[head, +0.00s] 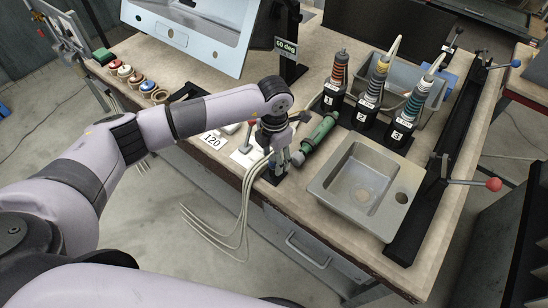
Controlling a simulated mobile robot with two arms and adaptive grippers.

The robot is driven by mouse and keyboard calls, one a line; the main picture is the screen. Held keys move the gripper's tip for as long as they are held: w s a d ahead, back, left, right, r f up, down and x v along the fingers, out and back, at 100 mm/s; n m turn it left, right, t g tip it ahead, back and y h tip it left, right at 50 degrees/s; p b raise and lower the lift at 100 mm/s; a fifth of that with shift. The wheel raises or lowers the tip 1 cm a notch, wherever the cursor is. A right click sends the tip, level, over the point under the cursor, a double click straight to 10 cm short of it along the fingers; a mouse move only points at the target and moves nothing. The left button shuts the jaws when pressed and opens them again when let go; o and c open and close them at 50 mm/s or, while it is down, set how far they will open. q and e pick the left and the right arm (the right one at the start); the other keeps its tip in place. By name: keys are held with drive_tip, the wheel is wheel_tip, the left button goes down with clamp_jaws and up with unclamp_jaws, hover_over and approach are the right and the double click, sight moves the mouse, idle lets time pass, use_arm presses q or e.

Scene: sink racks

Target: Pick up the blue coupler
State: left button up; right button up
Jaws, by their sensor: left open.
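Three ringed couplers stand upright in numbered black holders on the bench at the right. The coupler with blue-green rings (414,103) is in the rightmost holder, marked 3, and is the closest match to blue. My right gripper is not in view.
A green cylinder (319,133) lies beside my gripper. A metal sink (354,190) is in front of the holders. A red-knobbed lever (492,184) juts out right.

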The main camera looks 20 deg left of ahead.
use_arm(q)
drive_tip(key=shift+f, duration=0.35)
drive_tip(key=shift+c, duration=0.3)
drive_tip(key=c, duration=1.1)
